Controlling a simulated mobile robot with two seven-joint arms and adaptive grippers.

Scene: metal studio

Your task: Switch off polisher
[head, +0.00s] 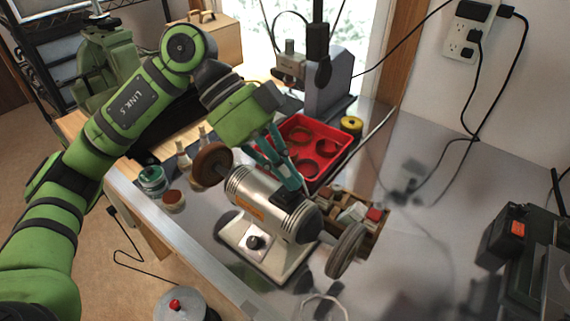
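The polisher (262,205) stands on the grey bench in the middle of the head view. It has a silver motor body, a brown wheel at its left end, a grey wheel at its right end and a cream base. A black knob (255,242) sits on the front of the base. My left gripper (288,184) has teal fingers pointing down at the back of the motor body. Its fingertips are partly hidden, so I cannot tell whether they touch the body or how far apart they are. My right gripper is not in view.
A red tray (318,140) with round brown pieces lies behind the polisher. A wooden box of small items (350,218) is at its right. Small jars (152,180) stand at the left bench edge. A dark machine (520,250) is at right; bench between is mostly clear.

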